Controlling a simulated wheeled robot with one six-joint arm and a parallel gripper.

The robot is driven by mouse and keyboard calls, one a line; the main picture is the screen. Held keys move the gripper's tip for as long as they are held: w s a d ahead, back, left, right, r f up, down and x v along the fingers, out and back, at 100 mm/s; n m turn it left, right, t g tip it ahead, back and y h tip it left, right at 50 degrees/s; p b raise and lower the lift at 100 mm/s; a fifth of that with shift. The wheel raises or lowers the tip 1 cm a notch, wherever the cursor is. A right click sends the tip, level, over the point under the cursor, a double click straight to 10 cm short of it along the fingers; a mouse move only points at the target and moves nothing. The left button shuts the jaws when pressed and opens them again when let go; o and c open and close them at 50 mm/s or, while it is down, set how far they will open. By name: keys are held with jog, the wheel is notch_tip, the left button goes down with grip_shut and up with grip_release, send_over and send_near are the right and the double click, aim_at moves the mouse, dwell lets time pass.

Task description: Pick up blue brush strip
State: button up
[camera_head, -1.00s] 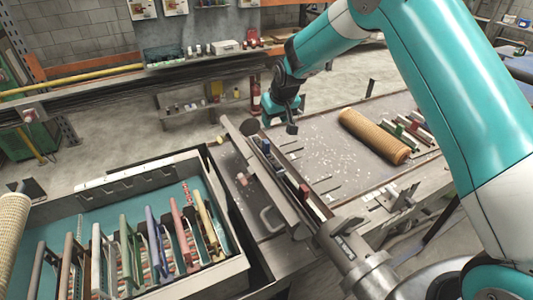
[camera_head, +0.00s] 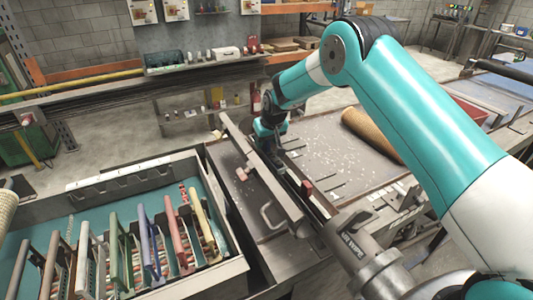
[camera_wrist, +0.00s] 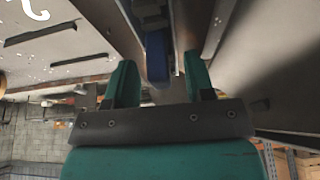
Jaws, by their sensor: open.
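A blue strip (camera_wrist: 157,58) shows in the wrist view, held in a narrow slot between metal rails. My gripper (camera_wrist: 159,66) has its two teal fingers apart, one on each side of the strip's near end. I cannot tell whether either finger touches it. In the head view my gripper (camera_head: 268,140) is low over the upper end of the long metal rail and hides the blue strip there. A red block (camera_head: 307,187) sits farther down the same rail.
A grey metal rail (camera_head: 265,180) runs diagonally beside the work table. A tan roll (camera_head: 375,135) lies on the table, partly behind my arm. A bin (camera_head: 235,268) at left holds several coloured frames. The table top (camera_head: 325,150) between is mostly clear.

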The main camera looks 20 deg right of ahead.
grip_shut()
